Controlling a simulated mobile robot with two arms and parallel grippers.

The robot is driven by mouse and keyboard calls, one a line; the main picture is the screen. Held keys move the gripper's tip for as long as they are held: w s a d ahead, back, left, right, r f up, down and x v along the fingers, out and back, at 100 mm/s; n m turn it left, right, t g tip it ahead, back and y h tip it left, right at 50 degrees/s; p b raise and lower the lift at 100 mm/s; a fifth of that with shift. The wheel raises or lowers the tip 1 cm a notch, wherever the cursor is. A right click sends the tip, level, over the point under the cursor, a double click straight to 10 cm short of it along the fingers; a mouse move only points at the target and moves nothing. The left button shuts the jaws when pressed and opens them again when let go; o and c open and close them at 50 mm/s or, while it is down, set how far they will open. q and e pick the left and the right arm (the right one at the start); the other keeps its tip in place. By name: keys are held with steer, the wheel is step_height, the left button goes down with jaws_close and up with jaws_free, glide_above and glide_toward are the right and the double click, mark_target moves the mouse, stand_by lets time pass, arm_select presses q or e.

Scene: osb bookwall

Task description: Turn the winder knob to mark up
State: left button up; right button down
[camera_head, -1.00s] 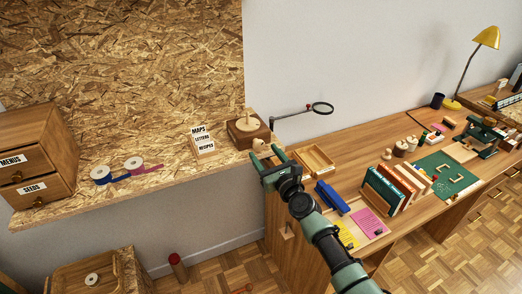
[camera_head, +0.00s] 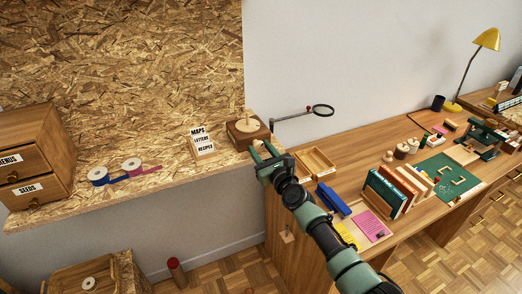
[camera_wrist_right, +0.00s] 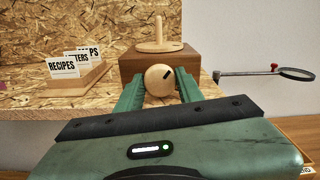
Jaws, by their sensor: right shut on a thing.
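The winder is a dark wooden box (camera_head: 243,134) with a pale spindle on a disc on top, at the right end of the OSB shelf. In the right wrist view its round pale wooden knob (camera_wrist_right: 159,80) is on the front face, with a short dark mark pointing to the upper right. My right gripper (camera_head: 263,150) reaches the front of the box. In the right wrist view its two green fingers (camera_wrist_right: 159,88) are shut on the knob, one on each side. In the head view the knob is mostly hidden by the gripper. My left gripper is not in view.
A card holder (camera_head: 203,145) and tape rolls (camera_head: 132,166) stand left on the OSB shelf (camera_head: 150,184). A magnifier on an arm (camera_head: 322,111) juts out right of the winder. Below it the desk holds a wooden tray (camera_head: 316,161) and books (camera_head: 385,192).

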steer(key=n, duration=0.3)
steer(key=shift+n+b, duration=0.4)
steer(key=shift+f, duration=0.1)
steer(key=c, duration=0.9)
jaws_free()
steer(key=shift+s+d, duration=0.1)
steer(key=shift+s, duration=0.15)
steer(key=p+v, duration=0.2)
steer(key=v, duration=0.5)
steer(key=shift+s, duration=0.15)
